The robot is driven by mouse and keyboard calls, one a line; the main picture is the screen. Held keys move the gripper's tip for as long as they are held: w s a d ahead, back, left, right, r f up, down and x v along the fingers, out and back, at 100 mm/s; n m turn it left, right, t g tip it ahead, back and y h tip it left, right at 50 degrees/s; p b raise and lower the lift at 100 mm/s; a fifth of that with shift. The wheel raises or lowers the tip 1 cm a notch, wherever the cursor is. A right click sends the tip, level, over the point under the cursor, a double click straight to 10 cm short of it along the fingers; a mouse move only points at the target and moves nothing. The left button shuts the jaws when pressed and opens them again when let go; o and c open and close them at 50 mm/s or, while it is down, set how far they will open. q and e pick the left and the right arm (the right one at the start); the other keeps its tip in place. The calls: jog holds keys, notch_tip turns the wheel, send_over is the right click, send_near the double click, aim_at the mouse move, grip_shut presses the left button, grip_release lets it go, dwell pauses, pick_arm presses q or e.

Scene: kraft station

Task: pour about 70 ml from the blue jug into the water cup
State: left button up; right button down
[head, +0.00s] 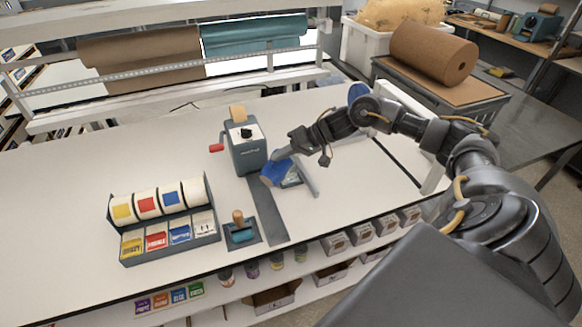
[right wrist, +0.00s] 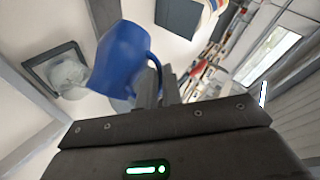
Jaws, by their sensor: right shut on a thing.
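The blue jug (head: 274,173) is held above the bench and looks tilted in the head view. In the right wrist view the jug (right wrist: 122,60) is large, with its handle at the fingers. My right gripper (head: 288,154) is shut on the jug's handle; its fingers also show in the right wrist view (right wrist: 158,88). A clear cup (right wrist: 68,76), which looks like the water cup, is beside the jug on a dark square base. In the head view the cup is mostly hidden behind the jug and gripper. I cannot tell whether water is flowing. My left gripper is not in view.
A grey crank machine (head: 248,150) with a red handle stands just left of the jug. A rack of coloured rolls (head: 163,220) and a wooden-knobbed stamp (head: 240,232) are nearer the front. The bench's left part (head: 60,200) is clear.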

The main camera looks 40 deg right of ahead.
jog(key=shift+d, duration=0.2)
jog(key=shift+w+d+r+y, duration=0.15)
jog(key=shift+d+y, duration=0.15)
